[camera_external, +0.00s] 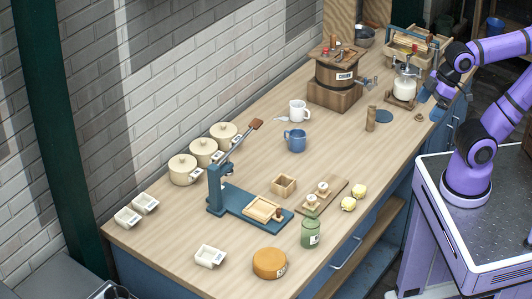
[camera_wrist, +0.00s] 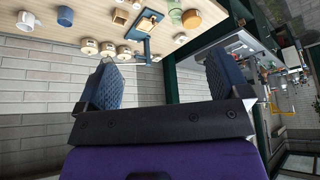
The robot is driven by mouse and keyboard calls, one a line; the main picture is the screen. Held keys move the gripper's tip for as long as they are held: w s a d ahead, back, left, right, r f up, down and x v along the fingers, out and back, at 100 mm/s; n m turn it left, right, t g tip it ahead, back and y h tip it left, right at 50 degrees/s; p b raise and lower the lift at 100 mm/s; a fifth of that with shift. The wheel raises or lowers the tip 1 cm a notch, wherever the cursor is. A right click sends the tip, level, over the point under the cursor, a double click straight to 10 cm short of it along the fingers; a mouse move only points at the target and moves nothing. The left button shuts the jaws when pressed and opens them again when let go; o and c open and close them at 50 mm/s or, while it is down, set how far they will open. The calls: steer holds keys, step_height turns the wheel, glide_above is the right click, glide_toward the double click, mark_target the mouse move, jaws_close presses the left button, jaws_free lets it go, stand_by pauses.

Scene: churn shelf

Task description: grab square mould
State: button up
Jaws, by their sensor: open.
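A small square open wooden box (camera_external: 284,184), which looks like the square mould, stands on the worktop behind the blue press (camera_external: 238,200). A flat wooden square tray (camera_external: 263,209) lies on the press base. The wooden box also shows small in the wrist view (camera_wrist: 119,18), near the top edge. My gripper (camera_external: 432,98) is at the far right end of the worktop, well away from the box. In the wrist view my gripper (camera_wrist: 162,78) has its two blue-padded fingers wide apart, with nothing between them.
Lidded pots (camera_external: 204,152) line the wall; mugs (camera_external: 295,140) stand behind. A glass jar (camera_external: 404,87) and wooden churn (camera_external: 335,78) stand near my gripper.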

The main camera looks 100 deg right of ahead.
steer(key=w+d+n+g, duration=0.1)
steer(key=w+d+n, duration=0.25)
steer(key=w, duration=1.05)
steer(key=n+g, duration=0.4)
steer(key=n, duration=0.2)
glide_above(283, 182)
steer(key=a, duration=0.4)
steer(key=shift+m, duration=0.25)
steer(key=f, duration=3.6)
steer(key=shift+d+f, duration=0.2)
steer(key=shift+f, duration=0.05)
steer(key=shift+w+d+f, duration=0.15)
steer(key=shift+f, duration=1.15)
steer(key=shift+w+d+f, duration=0.1)
steer(key=shift+d+f, duration=0.05)
steer(key=shift+f, duration=1.15)
steer(key=c, duration=1)
